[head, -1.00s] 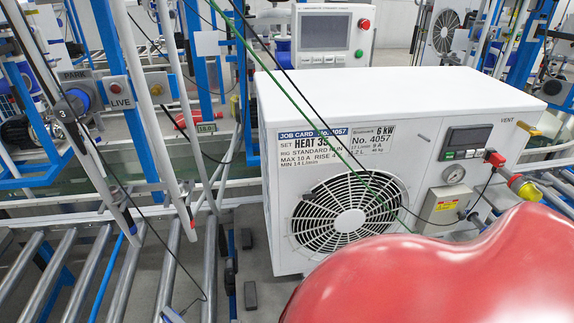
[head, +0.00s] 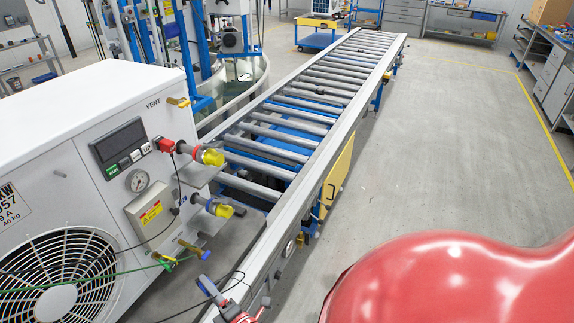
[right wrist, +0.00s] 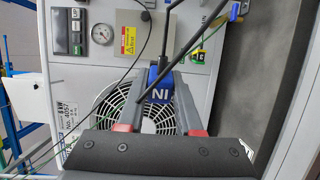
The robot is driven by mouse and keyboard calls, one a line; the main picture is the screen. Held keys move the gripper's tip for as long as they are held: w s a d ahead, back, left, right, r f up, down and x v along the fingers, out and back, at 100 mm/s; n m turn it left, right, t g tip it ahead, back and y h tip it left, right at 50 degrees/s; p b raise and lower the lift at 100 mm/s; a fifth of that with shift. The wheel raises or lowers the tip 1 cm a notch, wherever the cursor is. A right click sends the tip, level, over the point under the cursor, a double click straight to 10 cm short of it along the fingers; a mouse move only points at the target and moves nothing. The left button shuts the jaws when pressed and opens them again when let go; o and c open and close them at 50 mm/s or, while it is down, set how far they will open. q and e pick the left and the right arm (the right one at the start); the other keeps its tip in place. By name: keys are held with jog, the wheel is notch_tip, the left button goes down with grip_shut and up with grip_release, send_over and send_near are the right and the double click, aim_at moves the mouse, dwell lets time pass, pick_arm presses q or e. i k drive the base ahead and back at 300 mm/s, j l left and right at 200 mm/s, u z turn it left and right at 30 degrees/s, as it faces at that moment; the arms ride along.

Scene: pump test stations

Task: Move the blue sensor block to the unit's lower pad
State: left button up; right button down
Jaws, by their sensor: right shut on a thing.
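The white unit (head: 75,125) stands at the left in the head view, with its fan grille, dark display and gauge on the front. In the right wrist view my right gripper (right wrist: 160,88) is shut on the blue sensor block (right wrist: 161,76), which bears white lettering reading "IN". The block is in front of the unit's face, over the fan grille (right wrist: 118,92) in the picture; I cannot tell the gap. My right gripper (head: 222,300) shows small at the head view's bottom edge. I cannot make out the lower pad. My left gripper is out of view.
Black and green cables cross the unit's front, close to the gripper. Yellow-ended connectors (head: 212,157) stick out from its right side. A roller conveyor (head: 300,120) runs away beside the unit. Grey floor (head: 440,150) to its right is open.

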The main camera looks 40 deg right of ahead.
aim_at(176, 193)
jog(key=l+z, duration=0.15)
jog(key=l, duration=0.25)
jog(key=i+l+z, duration=0.1)
jog(key=l, duration=0.3)
jog(key=i+l+z, duration=0.15)
jog(key=l, duration=0.25)
jog(key=i+l+z, duration=0.1)
jog(key=l, duration=0.3)
